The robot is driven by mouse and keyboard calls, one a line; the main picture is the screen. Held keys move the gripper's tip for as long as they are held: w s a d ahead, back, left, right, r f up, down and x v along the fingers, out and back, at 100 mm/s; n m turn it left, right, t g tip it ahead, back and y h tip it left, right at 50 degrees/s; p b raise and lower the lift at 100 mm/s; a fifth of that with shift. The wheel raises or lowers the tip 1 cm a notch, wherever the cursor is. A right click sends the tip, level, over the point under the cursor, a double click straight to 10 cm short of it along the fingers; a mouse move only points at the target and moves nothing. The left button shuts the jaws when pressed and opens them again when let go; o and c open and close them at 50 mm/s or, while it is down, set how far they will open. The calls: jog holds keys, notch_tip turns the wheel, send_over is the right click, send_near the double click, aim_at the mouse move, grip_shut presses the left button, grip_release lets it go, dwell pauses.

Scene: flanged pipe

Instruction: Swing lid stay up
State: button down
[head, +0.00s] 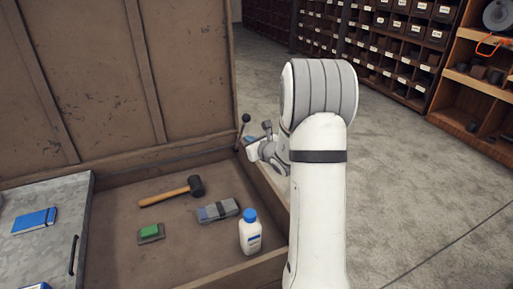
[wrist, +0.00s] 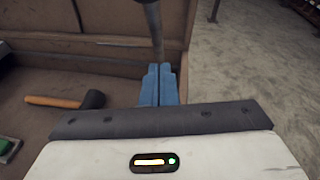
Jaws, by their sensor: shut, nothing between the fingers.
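The open lid (head: 110,75) of a large brown chest stands up at the back. The lid stay (head: 241,132), a thin rod with a dark round knob on top, rises at the chest's right back corner. In the wrist view the lid stay (wrist: 155,30) runs up from just beyond the fingertips and out of the top edge. My gripper (wrist: 159,70) has blue fingers, shut together and empty. In the head view my gripper (head: 252,148) is just right of the stay, partly hidden by my arm. I cannot tell whether it touches the stay.
Free floor lies to the right, before shelves (head: 400,50).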

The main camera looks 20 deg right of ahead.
jog(key=shift+w+a+r, duration=0.15)
jog(key=shift+w+r, duration=0.2)
jog(key=shift+w, duration=0.25)
